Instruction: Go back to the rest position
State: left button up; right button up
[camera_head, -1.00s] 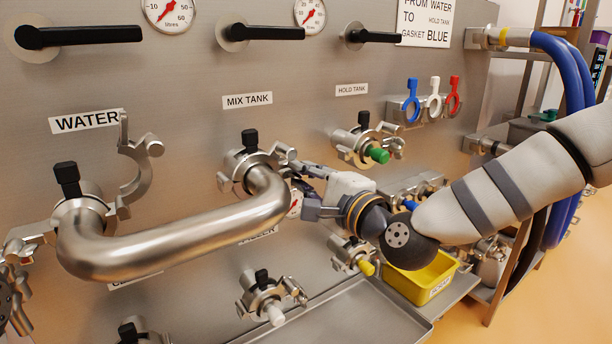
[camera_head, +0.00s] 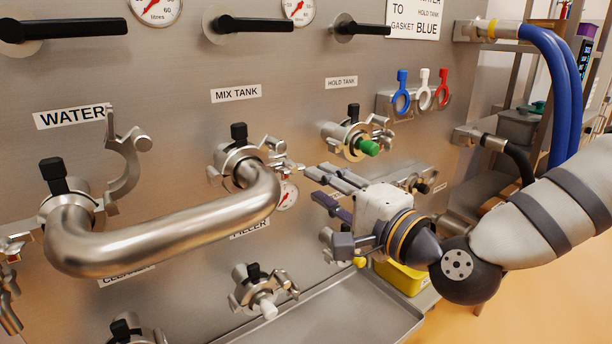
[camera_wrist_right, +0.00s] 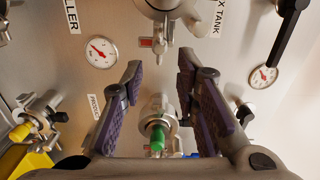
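My right gripper (camera_head: 322,188) is open and empty, in front of the panel to the right of the mix tank port. In the right wrist view, its two dark-padded fingers (camera_wrist_right: 160,72) stand apart with nothing between them. A steel U-shaped pipe (camera_head: 165,238) spans the water port (camera_head: 57,200) and the mix tank port (camera_head: 238,152). A clamp (camera_head: 128,160) hangs open beside the water port. Whether the mix tank clamp is closed, I cannot tell. My left gripper is not in view.
The hold tank port (camera_head: 352,138) has a green plug. Blue, white and red gaskets (camera_head: 423,90) hang on a rack. A steel tray (camera_head: 365,312) juts out below, with a yellow bin (camera_head: 405,277) beside it. Blue hoses (camera_head: 562,90) are at the right.

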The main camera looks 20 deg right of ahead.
jog(key=s+a+f+n+g+h, duration=0.1)
jog(key=s+f+n+g, duration=0.4)
jog(key=f, duration=0.8)
jog(key=s+f+n+g+h, duration=0.1)
jog(key=s+f+g, duration=0.4)
jog(key=f, duration=0.7)
jog(key=s+d+f+n+g+h, duration=0.1)
jog(key=s+f, duration=0.3)
jog(key=s, duration=0.5)
jog(key=s+d+f+n+g+h, duration=0.1)
jog(key=s+d+f+n+g, duration=0.2)
jog(key=s, duration=0.6)
jog(key=s+d+f+n+g+h, duration=0.2)
jog(key=s+d+f+n+g, duration=0.1)
jog(key=s+f, duration=0.4)
jog(key=shift+s+f+g, duration=0.25)
jog(key=shift+s+g, duration=0.45)
jog(key=shift+s, duration=0.4)
